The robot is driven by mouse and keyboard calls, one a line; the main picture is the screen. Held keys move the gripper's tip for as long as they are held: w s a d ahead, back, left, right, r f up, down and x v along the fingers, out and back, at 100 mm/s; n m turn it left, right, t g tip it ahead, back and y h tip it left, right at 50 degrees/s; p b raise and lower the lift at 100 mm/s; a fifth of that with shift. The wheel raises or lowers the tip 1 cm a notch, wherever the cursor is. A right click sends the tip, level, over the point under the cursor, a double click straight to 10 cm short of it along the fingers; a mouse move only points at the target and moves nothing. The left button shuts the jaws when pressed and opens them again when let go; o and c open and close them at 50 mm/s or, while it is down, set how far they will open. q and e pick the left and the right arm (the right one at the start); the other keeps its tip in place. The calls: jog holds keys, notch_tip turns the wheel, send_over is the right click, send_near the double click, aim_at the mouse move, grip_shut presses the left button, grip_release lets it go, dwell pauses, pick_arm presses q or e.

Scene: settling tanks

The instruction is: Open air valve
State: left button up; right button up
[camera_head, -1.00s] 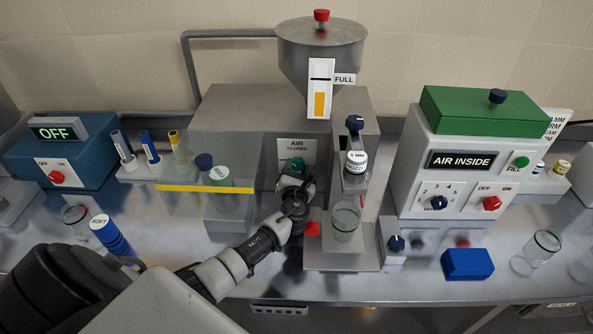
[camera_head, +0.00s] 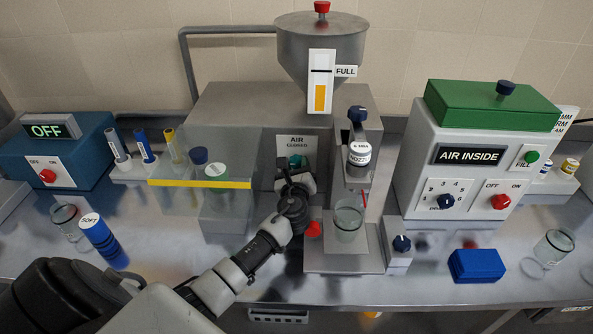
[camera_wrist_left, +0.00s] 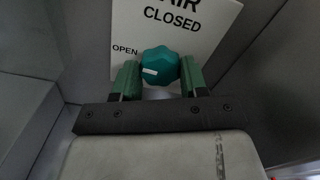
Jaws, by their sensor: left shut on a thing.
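The air valve is a teal faceted knob (camera_wrist_left: 160,64) on the front of the grey machine, below a white plate (camera_wrist_left: 190,28) reading "AIR", "CLOSED" and, to the left of the knob, "OPEN". A short white mark on the knob lies on its left side, towards "OPEN", tilted slightly down. My left gripper (camera_wrist_left: 158,80) has its green fingers on both sides of the knob and is shut on it. In the head view the knob (camera_head: 295,160) is partly hidden behind my left gripper (camera_head: 296,175). My right gripper is out of view.
A clear guard with a yellow edge (camera_head: 200,184) stands left of my left gripper. A red knob (camera_head: 312,229) is just below it. A nozzle unit (camera_head: 359,154) over a glass beaker (camera_head: 348,222) stands close on the right. Blue cylinder "SOFT" (camera_head: 103,240) is at left.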

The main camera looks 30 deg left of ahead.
pick_arm(q)
jog(key=shift+n, duration=0.5)
jog(key=o, duration=0.9)
jog(key=b+v, duration=0.1)
jog(key=v, duration=1)
jog(key=shift+b, duration=0.35)
jog(key=shift+f, duration=0.15)
